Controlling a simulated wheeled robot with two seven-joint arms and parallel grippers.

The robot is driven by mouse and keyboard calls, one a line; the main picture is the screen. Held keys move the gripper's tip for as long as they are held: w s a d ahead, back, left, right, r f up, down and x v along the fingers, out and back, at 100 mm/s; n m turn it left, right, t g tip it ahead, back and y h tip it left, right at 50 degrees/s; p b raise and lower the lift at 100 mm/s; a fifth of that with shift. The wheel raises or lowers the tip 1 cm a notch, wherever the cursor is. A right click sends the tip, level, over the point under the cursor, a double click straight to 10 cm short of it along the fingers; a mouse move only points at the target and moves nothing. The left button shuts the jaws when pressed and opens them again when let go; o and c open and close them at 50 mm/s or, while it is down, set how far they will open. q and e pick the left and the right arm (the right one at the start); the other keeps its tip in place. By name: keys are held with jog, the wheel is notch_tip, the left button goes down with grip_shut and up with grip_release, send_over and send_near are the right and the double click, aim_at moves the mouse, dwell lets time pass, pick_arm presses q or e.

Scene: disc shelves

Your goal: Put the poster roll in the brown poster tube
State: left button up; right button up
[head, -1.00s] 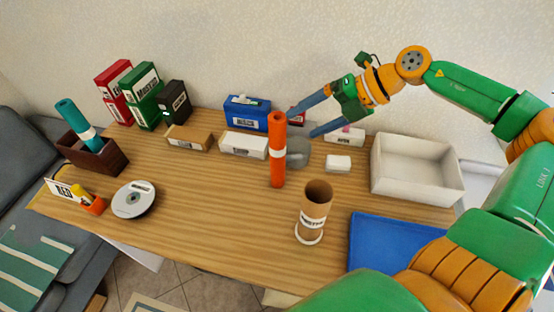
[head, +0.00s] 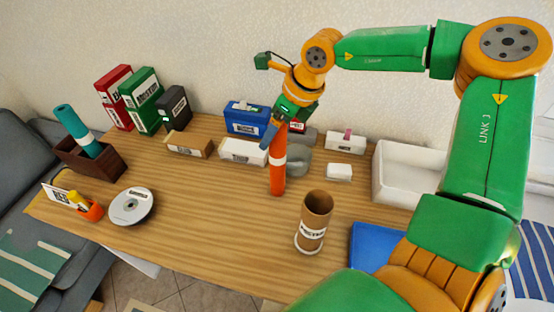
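An orange poster roll (head: 277,181) with a white band stands upright on the wooden table in the head view. The brown poster tube (head: 313,228), with a white label and pale base ring, stands upright in front and to the right of it, with its open top showing. My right gripper (head: 279,138) is at the upper part of the orange roll. One blue finger shows on the left of the roll; the other is mostly hidden, so I cannot tell whether the gripper has closed on it. My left gripper is not in view.
A teal roll (head: 76,130) leans in a dark brown box (head: 103,166) at left. Boxes, including a blue one (head: 246,117), line the back. A grey round object (head: 297,160) is close behind the orange roll. A disc stack (head: 132,206), white tray (head: 391,172) and blue mat (head: 372,251) flank the middle.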

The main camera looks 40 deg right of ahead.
grip_shut()
jog(key=shift+r, duration=0.15)
